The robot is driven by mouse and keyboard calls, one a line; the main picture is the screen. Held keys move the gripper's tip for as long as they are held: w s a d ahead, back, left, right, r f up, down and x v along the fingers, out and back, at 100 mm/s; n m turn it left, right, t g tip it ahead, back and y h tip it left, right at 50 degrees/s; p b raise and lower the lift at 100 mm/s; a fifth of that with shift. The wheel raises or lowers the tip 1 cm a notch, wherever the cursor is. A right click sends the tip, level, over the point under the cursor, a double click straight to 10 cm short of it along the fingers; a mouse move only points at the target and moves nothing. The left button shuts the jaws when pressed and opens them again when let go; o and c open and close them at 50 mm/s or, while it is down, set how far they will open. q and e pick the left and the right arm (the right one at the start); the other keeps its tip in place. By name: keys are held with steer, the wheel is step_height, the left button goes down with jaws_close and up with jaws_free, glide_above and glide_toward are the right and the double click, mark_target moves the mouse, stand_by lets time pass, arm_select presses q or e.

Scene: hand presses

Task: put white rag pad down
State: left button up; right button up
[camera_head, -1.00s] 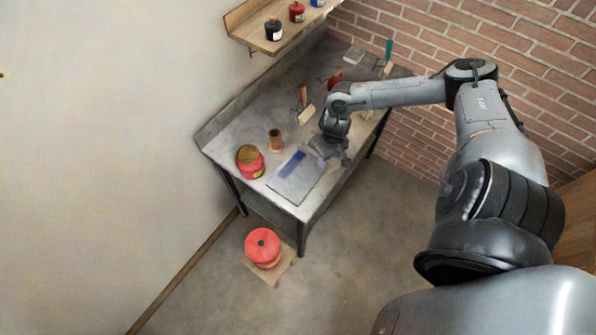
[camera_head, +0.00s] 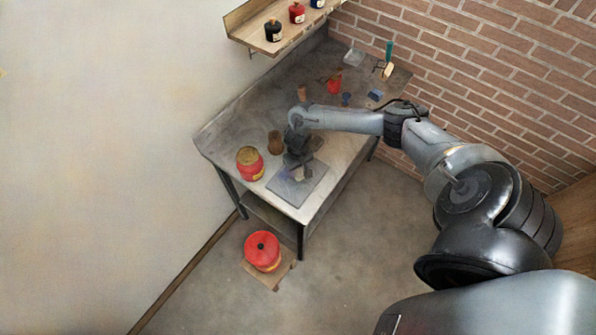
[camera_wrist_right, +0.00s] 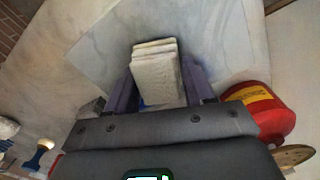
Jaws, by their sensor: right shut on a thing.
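The white rag pad (camera_wrist_right: 154,72) is a folded, layered white block between the two fingers of my right gripper (camera_wrist_right: 159,88) in the right wrist view. My right gripper (camera_head: 296,166) is shut on it and points down over the grey slab (camera_head: 315,183) near the front of the bench in the head view. The pad shows there only as a small pale patch (camera_head: 300,174). I cannot tell whether it touches the slab. The blue patch on the slab is mostly hidden by the gripper. My left gripper is not in view.
A red tin (camera_head: 250,164) and a brown cup (camera_head: 275,142) stand left of the gripper on the bench (camera_head: 228,134). Red and blue items and a green-handled tool (camera_head: 388,52) are at the back.

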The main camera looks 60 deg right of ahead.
steer(key=shift+f, duration=0.85)
steer(key=o, duration=1.1)
steer(key=shift+f, duration=0.1)
